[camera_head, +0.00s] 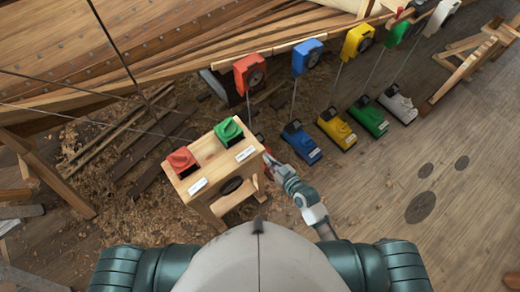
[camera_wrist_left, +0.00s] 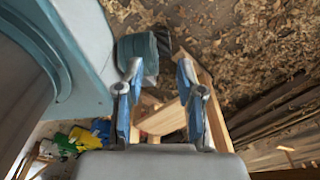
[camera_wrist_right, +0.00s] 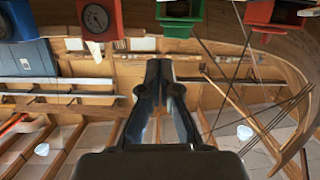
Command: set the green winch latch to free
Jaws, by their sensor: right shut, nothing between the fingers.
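A green latch block (camera_head: 229,131) sits on the right of a wooden stand (camera_head: 214,152), with a white label below it. Green also appears on a floor unit (camera_head: 368,117) and an upper box (camera_head: 398,33); which carries the winch latch I cannot tell. My right gripper (camera_head: 262,142) is beside the stand's right edge, small in the head view. In the right wrist view it (camera_wrist_right: 160,72) is shut and empty. My left gripper (camera_wrist_left: 158,72) is open and empty in the left wrist view; it is not visible in the head view.
A red block (camera_head: 182,162) shares the stand. Red (camera_head: 248,74), blue (camera_head: 307,57), yellow (camera_head: 358,41) and white boxes line the hull's edge. Blue (camera_head: 300,143), yellow (camera_head: 336,130) and white (camera_head: 398,105) units stand on the floor. The plank floor at right is mostly clear.

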